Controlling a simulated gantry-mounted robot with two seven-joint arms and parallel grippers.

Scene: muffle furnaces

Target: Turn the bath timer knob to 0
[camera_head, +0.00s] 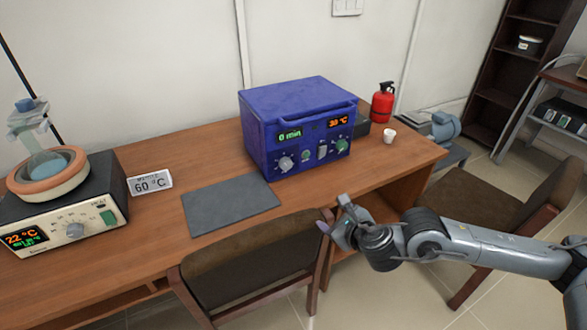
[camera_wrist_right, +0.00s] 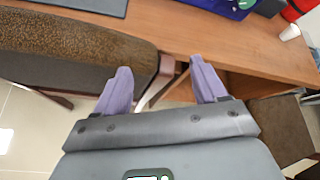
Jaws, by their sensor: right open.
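The blue bath (camera_head: 297,115) stands on the wooden table in the head view. Its green left display (camera_head: 289,134) reads "0 min" and its orange right display (camera_head: 338,122) reads about 30 °C. A round grey knob (camera_head: 286,163), which seems to be the timer knob, is under the green display. Its pointer is too small to read. My right gripper (camera_head: 335,221) is in front of the table, below and right of the bath, touching nothing I can see. In the wrist view its two purple fingers (camera_wrist_right: 160,78) are apart and empty. My left gripper is not in view.
A chair (camera_head: 250,258) stands at the table's front, near my right gripper. A dark grey mat (camera_head: 230,205) lies left of the bath. A hotplate (camera_head: 75,230) is at the far left. A white cup (camera_head: 389,136) and red extinguisher (camera_head: 382,102) are right of the bath.

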